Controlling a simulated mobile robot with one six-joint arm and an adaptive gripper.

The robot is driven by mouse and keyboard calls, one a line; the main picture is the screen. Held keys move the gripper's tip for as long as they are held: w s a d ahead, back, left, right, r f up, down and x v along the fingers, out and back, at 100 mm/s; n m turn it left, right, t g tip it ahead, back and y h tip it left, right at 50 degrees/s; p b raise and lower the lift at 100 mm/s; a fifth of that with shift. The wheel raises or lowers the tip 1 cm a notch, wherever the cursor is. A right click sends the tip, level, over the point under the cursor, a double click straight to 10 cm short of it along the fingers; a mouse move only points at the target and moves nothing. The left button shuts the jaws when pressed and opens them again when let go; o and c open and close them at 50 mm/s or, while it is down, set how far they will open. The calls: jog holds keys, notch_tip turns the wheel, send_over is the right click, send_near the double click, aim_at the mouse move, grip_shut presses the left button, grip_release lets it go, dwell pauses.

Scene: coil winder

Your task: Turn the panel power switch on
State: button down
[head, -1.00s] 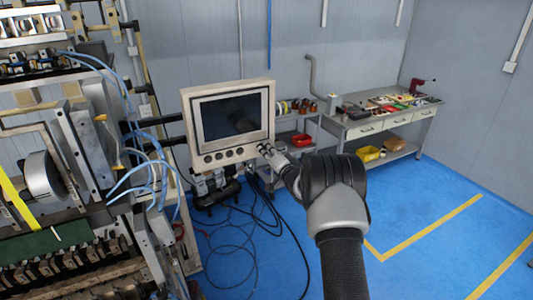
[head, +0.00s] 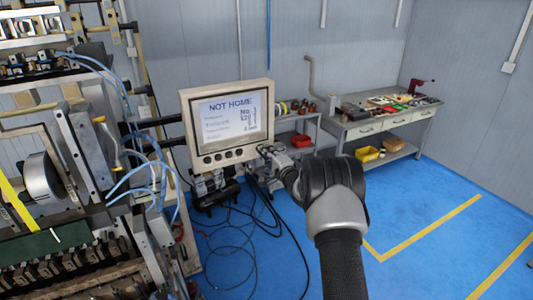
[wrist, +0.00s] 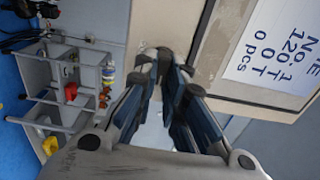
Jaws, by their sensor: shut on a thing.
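The control panel (head: 265,88) is a beige box on an arm beside the machine. Its screen (head: 231,120) is lit and reads "NOT HOME" above several lines of text. A row of round dark buttons (head: 217,157) runs under the screen. My gripper (head: 264,150) is at the panel's lower right corner. In the wrist view its fingertips (wrist: 166,62) are close together against the panel's face, shut on the power switch. The switch is mostly hidden by the fingers, so its exact position cannot be read.
The coil winder (head: 75,180) with blue hoses fills the left side. Black cables (head: 262,225) lie on the blue floor below the panel. A workbench (head: 385,122) with tools stands at the back right. The floor at right is clear.

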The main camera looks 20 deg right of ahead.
jog(key=shift+r, duration=0.15)
jog(key=c, duration=1.8)
grip_release()
jog(key=shift+c, duration=0.2)
jog(key=shift+o, duration=0.9)
jog(key=shift+w, duration=0.1)
jog(key=s, duration=1.2)
jog(key=shift+d, duration=0.2)
jog(key=shift+s+f, duration=0.1)
jog(key=shift+f, duration=0.1)
